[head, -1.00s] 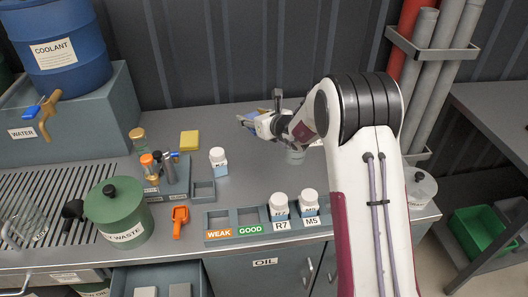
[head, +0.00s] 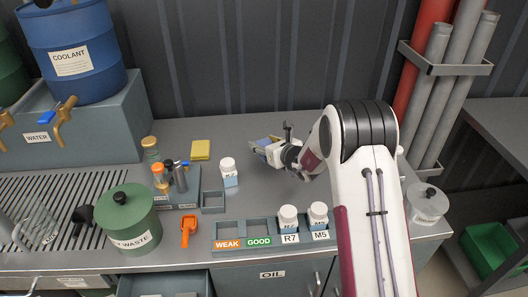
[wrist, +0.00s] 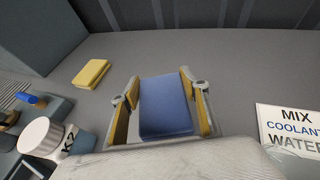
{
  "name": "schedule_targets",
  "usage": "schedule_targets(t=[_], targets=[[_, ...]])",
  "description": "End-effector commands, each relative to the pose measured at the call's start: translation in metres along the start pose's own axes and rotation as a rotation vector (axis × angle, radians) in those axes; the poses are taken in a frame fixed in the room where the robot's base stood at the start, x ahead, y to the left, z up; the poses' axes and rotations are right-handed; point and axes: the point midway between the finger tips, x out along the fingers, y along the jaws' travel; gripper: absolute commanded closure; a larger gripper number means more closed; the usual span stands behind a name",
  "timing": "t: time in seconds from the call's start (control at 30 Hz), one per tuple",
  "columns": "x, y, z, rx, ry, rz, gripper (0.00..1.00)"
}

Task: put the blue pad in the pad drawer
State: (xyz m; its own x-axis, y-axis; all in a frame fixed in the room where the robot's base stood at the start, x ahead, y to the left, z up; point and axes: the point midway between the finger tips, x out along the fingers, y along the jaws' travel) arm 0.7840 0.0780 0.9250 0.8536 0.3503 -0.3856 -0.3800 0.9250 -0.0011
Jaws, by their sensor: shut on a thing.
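The blue pad (wrist: 166,105) lies between the two yellow-lined fingers of my gripper (wrist: 168,98) in the wrist view, and the jaws are shut on it. In the head view my gripper (head: 264,147) is over the back middle of the bench, with a bit of the blue pad (head: 262,142) showing. I cannot tell its exact height above the bench. An open drawer (head: 205,280) sticks out below the bench front at the bottom left, cut by the picture edge. I cannot read a label on it.
A yellow pad (head: 201,150) and a white-capped bottle (head: 229,172) stand left of my gripper. A rack (head: 231,228) with two bottles is at the front. A green waste pot (head: 131,220) and an orange scoop (head: 188,230) stand near the drawer.

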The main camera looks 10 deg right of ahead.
Motion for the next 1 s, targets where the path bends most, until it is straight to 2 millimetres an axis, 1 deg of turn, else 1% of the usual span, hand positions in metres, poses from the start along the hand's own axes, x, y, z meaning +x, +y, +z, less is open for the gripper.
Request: schedule_targets(t=[0.13, 0.43, 0.97, 1.0], targets=[[0.003, 0.000, -0.008, 0.001, 0.001, 0.000, 0.72], [0.013, 0.000, -0.032, 0.001, 0.001, 0.000, 0.72], [0.015, 0.000, -0.037, 0.000, 0.001, 0.000, 0.72], [0.015, 0.000, -0.037, 0.000, 0.000, 0.000, 0.50]])
